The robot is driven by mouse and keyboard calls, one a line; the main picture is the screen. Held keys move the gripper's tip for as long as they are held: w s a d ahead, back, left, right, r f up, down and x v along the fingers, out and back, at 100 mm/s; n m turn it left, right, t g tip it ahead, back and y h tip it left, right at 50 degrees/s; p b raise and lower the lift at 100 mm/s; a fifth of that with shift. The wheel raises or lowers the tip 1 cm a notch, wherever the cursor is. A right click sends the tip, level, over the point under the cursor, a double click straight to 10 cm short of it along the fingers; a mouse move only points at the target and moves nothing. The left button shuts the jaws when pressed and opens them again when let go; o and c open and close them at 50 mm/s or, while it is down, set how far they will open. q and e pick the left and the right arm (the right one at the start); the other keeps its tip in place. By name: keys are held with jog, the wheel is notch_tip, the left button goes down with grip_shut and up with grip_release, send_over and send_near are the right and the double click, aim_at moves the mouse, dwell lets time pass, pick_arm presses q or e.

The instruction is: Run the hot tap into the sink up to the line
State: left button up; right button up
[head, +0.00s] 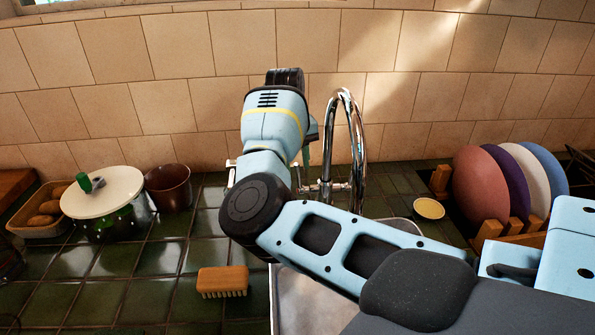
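The chrome tap (356,135) stands at the back of the sink, its tall spout arching up in front of the tiled wall. A small chrome part (231,172) shows left of my wrist. The sink (300,305) is pale and mostly hidden under my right arm; no line or water can be made out in it. My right arm comes in from the right across the sink. My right gripper (307,150) is beside the tap's left side, largely hidden behind my wrist; its fingers and any contact are unclear. My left gripper is out of view.
A wooden brush (222,281) lies on the green tiled counter left of the sink. A lidded pot (103,200), brown pot (168,187) and basket (40,210) stand further left. A yellow dish (429,208) and plate rack (512,236) are right.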

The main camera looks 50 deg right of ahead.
aim_at(297, 170)
jog(key=shift+s+d+f, duration=0.1)
jog(key=shift+d+f, duration=0.05)
jog(key=shift+f, duration=1.4)
grip_shut()
